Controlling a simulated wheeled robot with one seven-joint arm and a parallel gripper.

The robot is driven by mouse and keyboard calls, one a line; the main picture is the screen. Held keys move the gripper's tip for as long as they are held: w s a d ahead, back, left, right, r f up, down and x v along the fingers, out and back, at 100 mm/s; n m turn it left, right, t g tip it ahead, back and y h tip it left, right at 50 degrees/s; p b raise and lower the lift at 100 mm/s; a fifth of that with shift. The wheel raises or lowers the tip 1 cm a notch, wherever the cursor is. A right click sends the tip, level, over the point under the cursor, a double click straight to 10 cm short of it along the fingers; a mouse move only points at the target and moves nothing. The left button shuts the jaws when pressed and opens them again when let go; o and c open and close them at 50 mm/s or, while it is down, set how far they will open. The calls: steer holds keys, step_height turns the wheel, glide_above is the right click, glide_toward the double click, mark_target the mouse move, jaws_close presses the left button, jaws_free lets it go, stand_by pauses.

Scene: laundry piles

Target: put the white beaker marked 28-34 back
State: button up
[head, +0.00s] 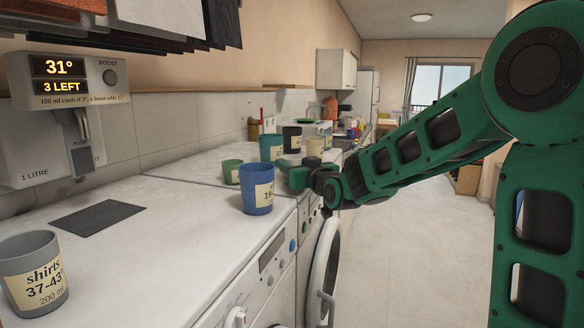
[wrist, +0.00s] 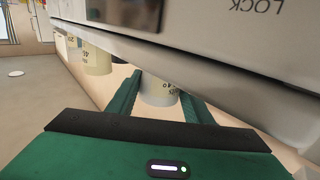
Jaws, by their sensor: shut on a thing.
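In the wrist view my gripper (wrist: 161,85) is shut on a pale whitish beaker (wrist: 158,91), which sits between the two green fingers. In the head view my gripper (head: 294,178) is low over the far end of the worktop, just right of the small green beaker. The held beaker cannot be made out there. A cream beaker (head: 315,147) stands behind my gripper; a cream, labelled beaker (wrist: 97,60) also shows left of the fingers in the wrist view.
A blue beaker (head: 257,194), a small green beaker (head: 232,171), a teal beaker (head: 271,147) and a black beaker (head: 291,138) stand near my gripper. A grey beaker (head: 32,272) marked 37-43 is near left. The dispenser (head: 52,125) reads 31° and 3 LEFT. A dark mat (head: 97,218) lies bare.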

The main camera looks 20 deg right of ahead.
steer(key=o, duration=1)
steer(key=shift+o, duration=0.2)
steer(key=shift+r, duration=0.1)
steer(key=s+d, duration=0.2)
steer(key=s, duration=1)
